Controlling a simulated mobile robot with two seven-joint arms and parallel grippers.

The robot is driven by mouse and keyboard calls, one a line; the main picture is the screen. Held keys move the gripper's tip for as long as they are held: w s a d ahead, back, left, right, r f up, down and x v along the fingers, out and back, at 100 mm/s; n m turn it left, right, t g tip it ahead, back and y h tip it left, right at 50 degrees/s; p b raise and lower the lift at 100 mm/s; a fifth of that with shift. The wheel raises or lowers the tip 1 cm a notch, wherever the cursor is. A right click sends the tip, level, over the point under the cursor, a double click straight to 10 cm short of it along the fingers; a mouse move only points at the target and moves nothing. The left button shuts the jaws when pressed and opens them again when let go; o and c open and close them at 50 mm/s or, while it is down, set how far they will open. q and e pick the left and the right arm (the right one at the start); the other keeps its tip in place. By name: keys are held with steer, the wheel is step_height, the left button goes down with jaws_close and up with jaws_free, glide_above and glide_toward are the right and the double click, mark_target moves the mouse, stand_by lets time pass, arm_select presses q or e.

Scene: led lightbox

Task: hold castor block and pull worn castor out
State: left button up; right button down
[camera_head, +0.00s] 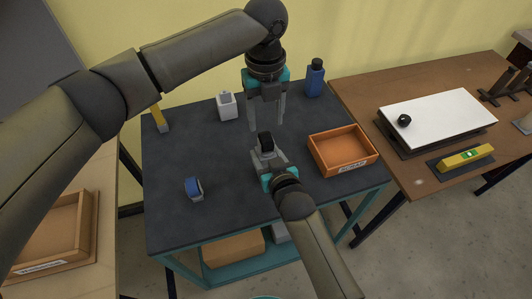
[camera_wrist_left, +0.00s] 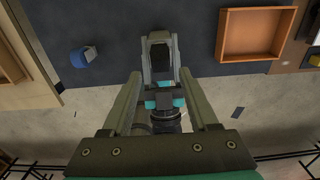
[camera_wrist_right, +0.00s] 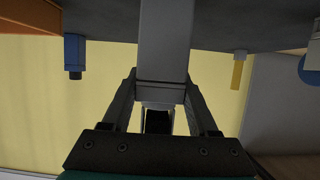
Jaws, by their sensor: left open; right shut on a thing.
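The grey castor block (camera_head: 262,157) is held upright above the dark table, with the black worn castor (camera_head: 265,140) at its top. My right gripper (camera_head: 267,163) is shut on the block. The block (camera_wrist_right: 165,40) also shows between the fingers in the right wrist view, with a dark part, likely the castor (camera_wrist_right: 158,121), below it. My left gripper (camera_head: 266,122) is open, pointing down above the castor. In the left wrist view the castor (camera_wrist_left: 159,48) shows beyond and between the spread fingers, apart from them.
A blue wheel-like part (camera_head: 194,188) lies at the table's front left. An orange tray (camera_head: 342,155) stands at right. A white box (camera_head: 226,106), a blue bottle (camera_head: 315,78) and a yellow-handled tool (camera_head: 159,119) stand at the back. The table's front middle is clear.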

mark_target(266, 135)
arm_select(q)
steer(key=shift+f, duration=3.45)
arm_select(e)
steer(key=shift+f, duration=0.1)
arm_select(q)
jaws_close()
steer(key=shift+r, duration=0.15)
steer(key=shift+r, duration=1.2)
steer(key=shift+r, duration=2.55)
